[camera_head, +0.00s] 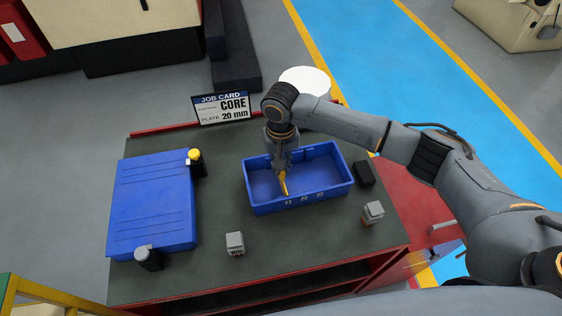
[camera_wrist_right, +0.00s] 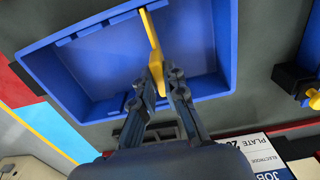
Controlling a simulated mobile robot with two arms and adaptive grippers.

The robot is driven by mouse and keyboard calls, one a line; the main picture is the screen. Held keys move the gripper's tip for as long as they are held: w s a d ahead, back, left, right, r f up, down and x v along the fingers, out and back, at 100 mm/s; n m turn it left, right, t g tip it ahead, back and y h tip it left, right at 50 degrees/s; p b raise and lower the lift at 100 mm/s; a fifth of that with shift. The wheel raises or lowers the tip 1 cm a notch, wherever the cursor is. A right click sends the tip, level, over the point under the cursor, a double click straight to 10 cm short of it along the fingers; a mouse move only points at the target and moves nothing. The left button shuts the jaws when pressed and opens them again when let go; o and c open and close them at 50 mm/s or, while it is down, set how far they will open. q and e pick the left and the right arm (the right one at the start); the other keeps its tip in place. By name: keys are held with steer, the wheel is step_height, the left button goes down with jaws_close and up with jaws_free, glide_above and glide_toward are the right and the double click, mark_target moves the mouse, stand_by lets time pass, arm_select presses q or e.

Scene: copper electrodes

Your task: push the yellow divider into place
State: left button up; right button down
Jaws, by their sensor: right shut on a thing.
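The yellow divider (camera_head: 284,184) is a thin upright plate inside the blue bin (camera_head: 330,194). My right gripper (camera_head: 281,168) reaches down into the bin and is shut on the divider. In the right wrist view, the divider (camera_wrist_right: 153,40) runs from between the fingertips (camera_wrist_right: 161,82) to the slotted wall of the blue bin (camera_wrist_right: 75,38). The fingers hide part of it, and I cannot tell how deep it sits in the slots. My left gripper is not in view.
A blue fixture plate (camera_head: 150,205) with clamps fills the table's left. Grey blocks stand near the front (camera_head: 235,243) and right edge (camera_head: 373,212). A black block (camera_head: 364,173) sits right of the bin. A job card (camera_head: 221,107) stands behind.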

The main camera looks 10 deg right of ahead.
steer(key=shift+f, duration=0.25)
steer(key=c, duration=1.3)
jaws_free()
steer(key=shift+r, duration=0.1)
step_height(320, 180, up, 12)
